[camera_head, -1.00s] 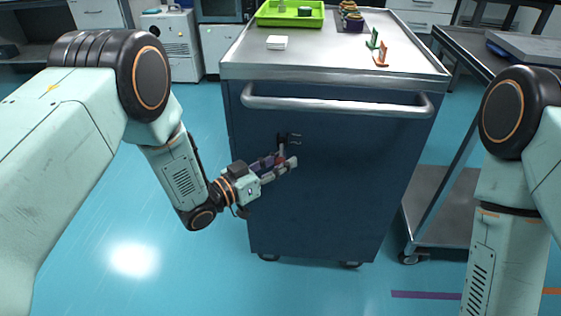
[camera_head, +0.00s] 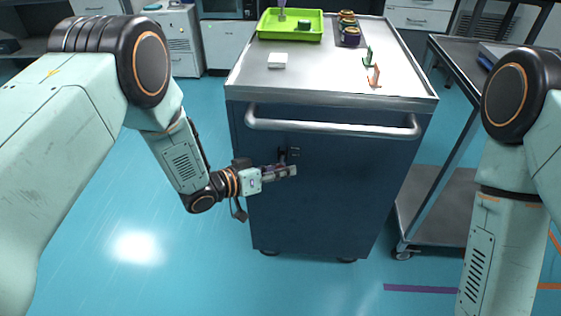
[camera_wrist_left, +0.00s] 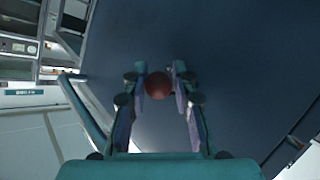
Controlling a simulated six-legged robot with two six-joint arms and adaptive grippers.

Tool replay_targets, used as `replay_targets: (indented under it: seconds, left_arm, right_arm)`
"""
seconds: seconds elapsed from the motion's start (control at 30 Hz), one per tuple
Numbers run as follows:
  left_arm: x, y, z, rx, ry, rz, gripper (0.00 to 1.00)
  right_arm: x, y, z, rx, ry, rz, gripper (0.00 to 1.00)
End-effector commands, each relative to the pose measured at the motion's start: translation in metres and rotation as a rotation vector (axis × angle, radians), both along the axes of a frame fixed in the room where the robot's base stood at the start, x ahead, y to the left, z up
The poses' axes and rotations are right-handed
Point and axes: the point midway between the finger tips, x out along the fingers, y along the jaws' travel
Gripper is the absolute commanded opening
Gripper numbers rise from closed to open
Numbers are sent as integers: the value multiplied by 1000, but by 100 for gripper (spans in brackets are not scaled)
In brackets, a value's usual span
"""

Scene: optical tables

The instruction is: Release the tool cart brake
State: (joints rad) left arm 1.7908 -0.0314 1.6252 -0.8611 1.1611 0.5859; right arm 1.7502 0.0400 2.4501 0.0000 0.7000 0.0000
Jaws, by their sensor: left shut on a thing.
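The blue tool cart (camera_head: 325,205) stands in front of me with a steel top and a front handle bar (camera_head: 330,125). A small dark brake fitting (camera_head: 293,152) sits on its front panel below the bar. My left gripper (camera_head: 290,171) is at this fitting. In the left wrist view, the left gripper (camera_wrist_left: 159,84) is shut on a round red knob (camera_wrist_left: 158,86) between its fingertips. In the head view the fingers hide the knob. My right arm comes in at the right, but its gripper is out of view.
On the cart top are a green tray (camera_head: 290,27), a white block (camera_head: 278,61), dark round-topped items (camera_head: 350,32) and small green and orange pieces (camera_head: 374,76). A grey shelf cart (camera_head: 440,200) stands close on the right. The floor at left is clear.

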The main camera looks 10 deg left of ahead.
Motion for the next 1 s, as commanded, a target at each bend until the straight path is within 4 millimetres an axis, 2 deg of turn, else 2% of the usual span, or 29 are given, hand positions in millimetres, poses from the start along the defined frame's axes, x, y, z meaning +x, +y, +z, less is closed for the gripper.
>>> replay_targets:
  seconds: [0.03, 0.33, 0.93, 0.97, 1.0]
  left_arm:
    - [3, -1, 11, -4, 11, -4, 0]
    - [4, -1, 16, -5, 130, -2, 0]
    - [6, 0, 17, -7, 165, 1, 0]
    - [6, 0, 17, -7, 165, 1, 28]
    - [6, 0, 17, -6, 165, 1, 32]
  right_arm:
    - [0, 0, 9, 0, 0, 0, 34]
    - [0, 0, 27, 0, 0, 0, 34]
    - [0, 0, 30, 0, 0, 0, 34]
    - [0, 0, 30, 0, 0, 0, 34]
    - [0, 0, 30, 0, 0, 0, 34]
